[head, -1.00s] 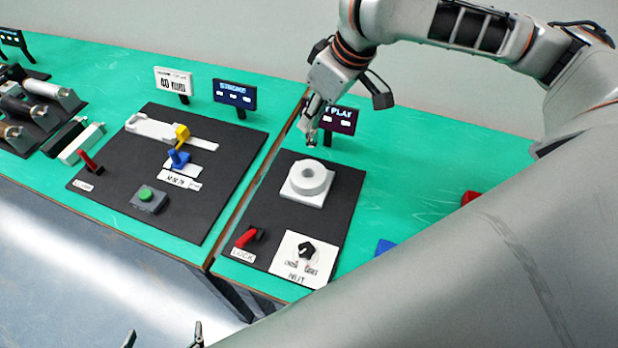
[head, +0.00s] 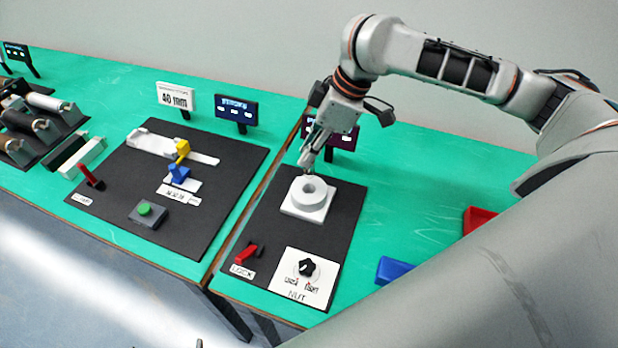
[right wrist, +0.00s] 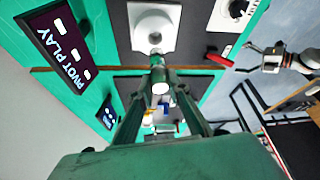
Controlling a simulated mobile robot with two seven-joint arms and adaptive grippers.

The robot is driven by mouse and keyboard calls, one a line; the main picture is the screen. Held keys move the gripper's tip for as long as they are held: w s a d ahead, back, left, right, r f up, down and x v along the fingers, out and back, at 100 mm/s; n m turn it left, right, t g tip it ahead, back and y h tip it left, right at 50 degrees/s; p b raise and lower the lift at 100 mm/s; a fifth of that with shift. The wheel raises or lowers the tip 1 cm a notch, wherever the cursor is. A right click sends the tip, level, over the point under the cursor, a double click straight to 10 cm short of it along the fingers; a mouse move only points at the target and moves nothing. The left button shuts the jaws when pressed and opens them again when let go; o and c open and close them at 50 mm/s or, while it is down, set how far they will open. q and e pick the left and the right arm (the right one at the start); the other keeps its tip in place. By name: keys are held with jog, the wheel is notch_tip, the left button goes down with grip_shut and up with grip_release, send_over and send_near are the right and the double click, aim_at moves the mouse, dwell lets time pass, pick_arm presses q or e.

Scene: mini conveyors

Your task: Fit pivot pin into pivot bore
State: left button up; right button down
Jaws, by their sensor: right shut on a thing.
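The pivot housing is a pale round boss (head: 298,192) with a bore on a square white base; it also shows in the right wrist view (right wrist: 140,32). My right gripper (head: 308,168) points down over the back edge of the boss. The fingers hide part of the pin. I cannot tell whether it touches the boss. My left gripper (right wrist: 262,58) shows in the right wrist view, empty, its fingers apart, away from the housing.
A red lock lever (head: 246,254) and a black nut knob (head: 307,267) sit in front of the housing on the black mat (head: 343,215). The pivot play display (head: 342,140) stands close behind. Red (head: 478,218) and blue (head: 392,270) bins lie to the right.

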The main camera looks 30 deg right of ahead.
aim_at(309, 177)
notch_tip(309, 177, down, 3)
jog(key=shift+f, duration=0.15)
jog(key=shift+f+b, duration=0.3)
jog(key=shift+f, duration=0.15)
notch_tip(309, 177, down, 4)
jog(key=shift+f+b, duration=0.1)
jog(key=shift+b, duration=0.4)
pick_arm(q)
jog(key=shift+w+d+r+t+h, duration=0.3)
jog(key=shift+w+d+r, duration=0.05)
jog(key=shift+w+d, duration=0.35)
jog(key=shift+r, duration=0.1)
pick_arm(e)
jog(key=c, duration=1.9)
grip_release()
pick_arm(q)
jog(key=shift+s+a, duration=0.1)
jog(key=shift+s+f, duration=0.1)
jog(key=shift+f, duration=0.2)
